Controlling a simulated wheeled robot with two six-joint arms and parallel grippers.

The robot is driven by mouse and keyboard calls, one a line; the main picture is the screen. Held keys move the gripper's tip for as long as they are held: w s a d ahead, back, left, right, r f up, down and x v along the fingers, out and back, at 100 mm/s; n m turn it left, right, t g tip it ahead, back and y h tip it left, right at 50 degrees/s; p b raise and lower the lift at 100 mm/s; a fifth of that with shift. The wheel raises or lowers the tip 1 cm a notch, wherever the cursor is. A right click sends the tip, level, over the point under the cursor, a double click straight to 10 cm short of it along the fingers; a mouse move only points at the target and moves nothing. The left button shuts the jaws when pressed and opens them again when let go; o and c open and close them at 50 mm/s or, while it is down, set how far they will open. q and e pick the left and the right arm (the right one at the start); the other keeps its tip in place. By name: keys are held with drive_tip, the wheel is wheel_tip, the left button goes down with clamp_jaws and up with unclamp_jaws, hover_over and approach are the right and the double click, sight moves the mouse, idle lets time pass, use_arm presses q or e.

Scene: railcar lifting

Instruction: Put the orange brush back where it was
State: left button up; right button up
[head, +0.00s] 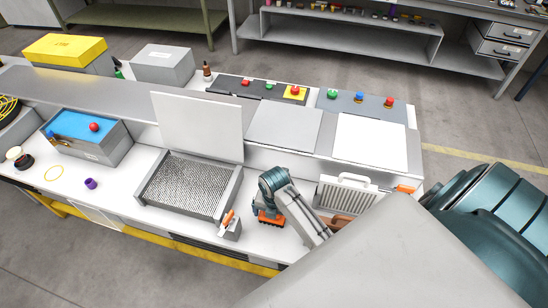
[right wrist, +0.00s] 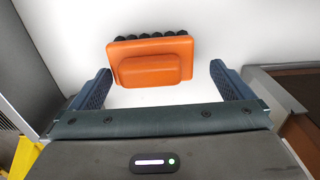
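The orange brush (right wrist: 153,62) lies on the white worktop, its row of dark bristles at the far side in the right wrist view. In the head view the brush (head: 270,218) shows just below my right gripper, partly covered by it. My right gripper (right wrist: 160,72) is open, with one dark finger on each side of the brush. The brush lies around and just beyond the fingertips, with white gaps between it and the fingers. Whether it is at finger height I cannot tell. My left gripper is not in view.
A grey tray with a mesh bed (head: 190,186) and raised white lid (head: 200,125) stands left of the gripper. A small grey holder with an orange-handled item (head: 229,219) is close by.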

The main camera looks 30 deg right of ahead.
drive_tip(key=shift+s+r, duration=0.1)
drive_tip(key=shift+r, duration=0.25)
drive_tip(key=r+b, duration=0.3)
drive_tip(key=r, duration=0.5)
drive_tip(key=shift+w+r, duration=0.1)
drive_tip(key=shift+w, duration=0.1)
use_arm(q)
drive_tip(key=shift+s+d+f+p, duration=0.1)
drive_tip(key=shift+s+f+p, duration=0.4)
drive_tip(key=shift+p, duration=0.7)
use_arm(e)
wheel_tip(320, 180, up, 3)
drive_tip(key=shift+r, duration=0.1)
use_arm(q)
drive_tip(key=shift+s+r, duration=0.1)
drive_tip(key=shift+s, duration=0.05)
